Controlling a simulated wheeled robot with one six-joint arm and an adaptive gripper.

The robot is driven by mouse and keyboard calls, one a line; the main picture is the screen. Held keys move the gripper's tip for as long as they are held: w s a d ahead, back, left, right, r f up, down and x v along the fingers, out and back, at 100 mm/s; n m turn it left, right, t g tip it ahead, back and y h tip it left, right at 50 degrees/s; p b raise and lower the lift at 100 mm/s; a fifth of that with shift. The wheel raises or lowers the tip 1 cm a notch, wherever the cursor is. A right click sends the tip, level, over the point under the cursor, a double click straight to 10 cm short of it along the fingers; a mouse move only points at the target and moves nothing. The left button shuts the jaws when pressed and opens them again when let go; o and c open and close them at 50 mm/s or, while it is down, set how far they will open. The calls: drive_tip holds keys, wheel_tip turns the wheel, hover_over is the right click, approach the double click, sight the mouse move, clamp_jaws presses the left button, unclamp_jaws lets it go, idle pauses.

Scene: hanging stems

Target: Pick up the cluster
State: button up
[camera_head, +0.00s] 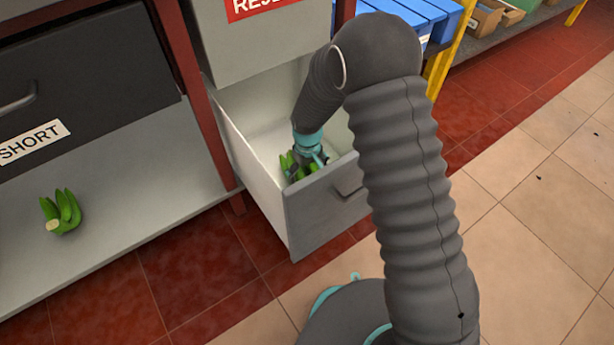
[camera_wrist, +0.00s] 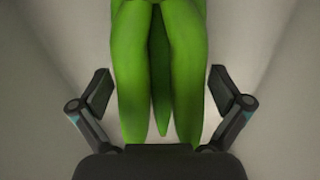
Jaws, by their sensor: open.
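A green cluster (camera_head: 291,164), which looks like bananas, lies inside an open grey drawer (camera_head: 322,213). My gripper (camera_head: 307,167) reaches down into the drawer at the cluster and hides part of it. In the wrist view the cluster (camera_wrist: 160,75) fills the upper middle, its long fingers pointing down the picture. The two jaws of my gripper (camera_wrist: 160,95) stand open, one on each side of the cluster, with a visible gap at both sides. A second green cluster (camera_head: 62,212) lies on the grey shelf at the left.
The drawer's walls stand close around my gripper. A red post (camera_head: 205,110) rises just left of the drawer. A dark drawer labelled SHORT (camera_head: 85,75) is above the grey shelf (camera_head: 130,190). Blue crates (camera_head: 410,15) are behind my arm. The tiled floor (camera_head: 540,220) at right is clear.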

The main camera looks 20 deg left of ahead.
drive_tip(key=shift+c, duration=0.3)
drive_tip(key=c, duration=1.5)
drive_tip(key=shift+r, duration=0.2)
wheel_tip(320, 180, up, 10)
drive_tip(key=p, duration=0.1)
wheel_tip(320, 180, up, 27)
drive_tip(key=p, duration=0.8)
drive_tip(key=shift+r, duration=0.15)
drive_tip(key=shift+w, duration=0.1)
